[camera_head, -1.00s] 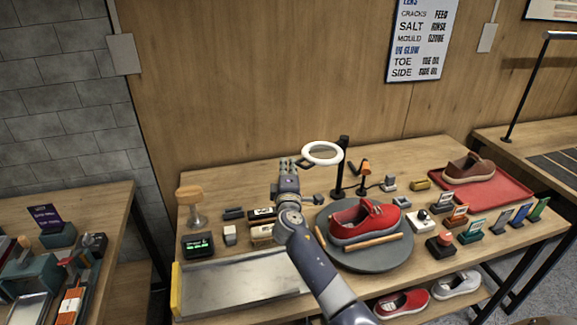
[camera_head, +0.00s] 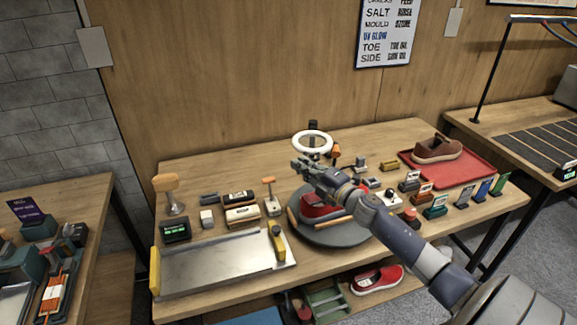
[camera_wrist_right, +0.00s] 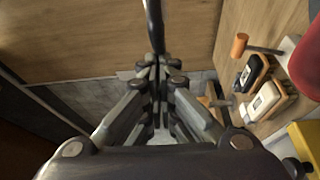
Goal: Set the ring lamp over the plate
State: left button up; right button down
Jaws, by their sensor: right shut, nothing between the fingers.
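The ring lamp's white ring (camera_head: 312,143) is in front of its dark post (camera_head: 312,125), on the side toward the round dark plate (camera_head: 345,237). I cannot tell whether the ring is centred over the plate. A red shoe (camera_head: 318,212) sits on the plate, partly hidden by my right arm. My right gripper (camera_head: 306,169) is shut and empty, just below and in front of the ring in the picture. Its closed fingers (camera_wrist_right: 158,92) show in the wrist view, with a dark bar beyond them. The lamp's base is hidden. My left gripper is out of view.
A metal tray (camera_head: 205,272) lies front left, with a yellow-handled tool (camera_head: 277,242) at its right. A red tray (camera_head: 478,168) with a brown shoe (camera_head: 436,150) is back right. Small bottles, blocks and cards stand around the plate. An orange-headed tool (camera_wrist_right: 240,45) shows in the wrist view.

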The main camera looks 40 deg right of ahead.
jog(key=s+d+n+y+b, duration=0.1)
jog(key=s+d, duration=0.1)
jog(key=d, duration=0.1)
jog(key=s+d+y+b, duration=0.1)
jog(key=s+d+b, duration=0.1)
jog(key=d, duration=0.1)
jog(key=s+d+n+g+y+b, duration=0.1)
jog(key=s+d+y+b, duration=0.1)
jog(key=d, duration=0.1)
jog(key=shift+d+n, duration=0.15)
jog(key=shift+n, duration=0.15)
jog(key=shift+d+r, duration=0.1)
